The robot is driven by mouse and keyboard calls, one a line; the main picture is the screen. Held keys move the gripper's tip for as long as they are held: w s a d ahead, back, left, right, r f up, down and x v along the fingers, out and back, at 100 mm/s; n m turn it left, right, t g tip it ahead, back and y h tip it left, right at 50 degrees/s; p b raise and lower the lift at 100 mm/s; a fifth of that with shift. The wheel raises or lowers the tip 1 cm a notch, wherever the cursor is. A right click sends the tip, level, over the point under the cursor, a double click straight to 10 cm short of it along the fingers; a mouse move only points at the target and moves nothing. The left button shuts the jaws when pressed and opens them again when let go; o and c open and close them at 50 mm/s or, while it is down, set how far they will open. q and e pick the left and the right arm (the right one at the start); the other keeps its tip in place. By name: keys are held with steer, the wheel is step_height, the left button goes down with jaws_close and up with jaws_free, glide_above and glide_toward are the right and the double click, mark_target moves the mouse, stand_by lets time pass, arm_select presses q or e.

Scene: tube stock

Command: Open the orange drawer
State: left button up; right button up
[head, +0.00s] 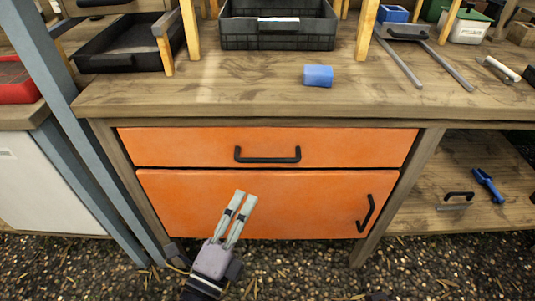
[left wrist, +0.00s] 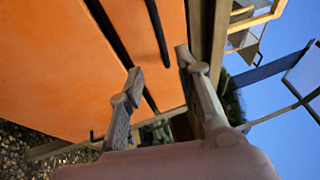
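The orange drawer (head: 200,147) is the wide upper front under the workbench and looks closed. Its black bar handle (head: 267,157) sits at the middle of the front. My left gripper (head: 245,195) is open and empty, in front of the orange door below the drawer, lower than the handle and a little to its left. In the left wrist view the two fingers (left wrist: 158,62) stand apart, with the drawer front (left wrist: 173,55) beyond them. A dark bar, apparently the handle (left wrist: 157,30), shows between and beyond the fingertips, not touching them. My right gripper is not in view.
An orange door (head: 290,205) with a black handle (head: 365,213) at its right is below the drawer. The workbench top (head: 220,95) holds a blue block (head: 318,76) and black crates (head: 277,35). A blue-grey post (head: 75,125) stands at the left. Gravelly ground lies in front.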

mark_target(268, 158)
arm_select(q)
steer(key=p+x, duration=0.3)
steer(key=x, duration=1)
steer(key=shift+r+p, duration=0.1)
steer(key=shift+p, duration=0.3)
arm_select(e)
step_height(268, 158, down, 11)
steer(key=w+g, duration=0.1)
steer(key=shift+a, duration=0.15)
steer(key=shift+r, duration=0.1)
arm_select(q)
jaws_close()
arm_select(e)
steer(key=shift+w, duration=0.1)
